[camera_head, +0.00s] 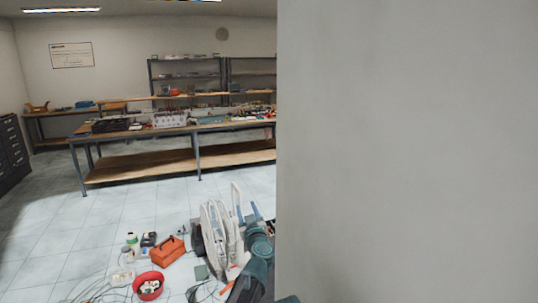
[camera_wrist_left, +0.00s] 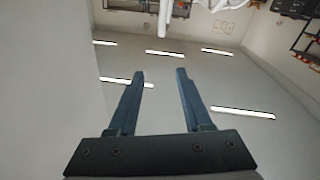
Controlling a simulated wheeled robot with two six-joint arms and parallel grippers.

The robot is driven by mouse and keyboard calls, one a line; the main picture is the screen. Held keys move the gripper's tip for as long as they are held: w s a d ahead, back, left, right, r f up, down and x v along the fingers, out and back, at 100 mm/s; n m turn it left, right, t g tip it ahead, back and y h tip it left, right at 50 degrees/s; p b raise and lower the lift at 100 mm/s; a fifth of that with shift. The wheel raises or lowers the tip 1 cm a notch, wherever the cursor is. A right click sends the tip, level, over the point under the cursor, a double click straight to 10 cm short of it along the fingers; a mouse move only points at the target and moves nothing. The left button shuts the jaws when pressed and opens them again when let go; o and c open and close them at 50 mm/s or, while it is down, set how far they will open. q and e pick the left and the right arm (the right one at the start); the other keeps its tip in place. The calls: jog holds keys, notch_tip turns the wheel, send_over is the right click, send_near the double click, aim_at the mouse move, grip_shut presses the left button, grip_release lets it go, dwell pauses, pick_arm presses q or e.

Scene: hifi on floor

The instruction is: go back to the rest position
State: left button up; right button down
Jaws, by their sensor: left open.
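My left gripper (camera_head: 248,211) points upward near the lower middle of the head view, beside the wall's edge. Its teal arm is below it, partly cut off by the bottom edge. In the left wrist view the left gripper (camera_wrist_left: 160,75) shows two dark blue fingers well apart, with nothing between them. My right gripper does not show in either view.
A large grey wall (camera_head: 405,140) fills the right half, close to the left arm. A white appliance (camera_head: 217,232), an orange toolbox (camera_head: 167,252) and a red bowl (camera_head: 148,286) are on the tiled floor. A long workbench (camera_head: 140,168) stands behind; floor between is clear.

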pick_arm(q)
jog(key=s+d+f+m+g+h, duration=0.3)
jog(key=s+f+m+h, duration=0.1)
jog(key=s+f+h, duration=0.15)
jog(key=s+d+f+m+g+h, duration=0.3)
jog(key=s+f+m+g+h, duration=0.1)
jog(key=s+f+m+h, duration=0.15)
jog(key=s+a+f+n+g+y, duration=0.25)
jog(key=s+a+f+g, duration=0.3)
jog(key=s+a, duration=0.4)
jog(key=s+a+f+n+g+y, duration=0.2)
jog(key=s+a+f+g+y, duration=0.35)
jog(key=s, duration=0.65)
jog(key=s+d+f+m, duration=0.1)
jog(key=s+d+m, duration=0.3)
jog(key=d, duration=0.6)
jog(key=shift+s+d+f+h, duration=0.25)
jog(key=shift+s+f+h, duration=0.05)
jog(key=shift+s, duration=0.9)
jog(key=shift+d, duration=0.1)
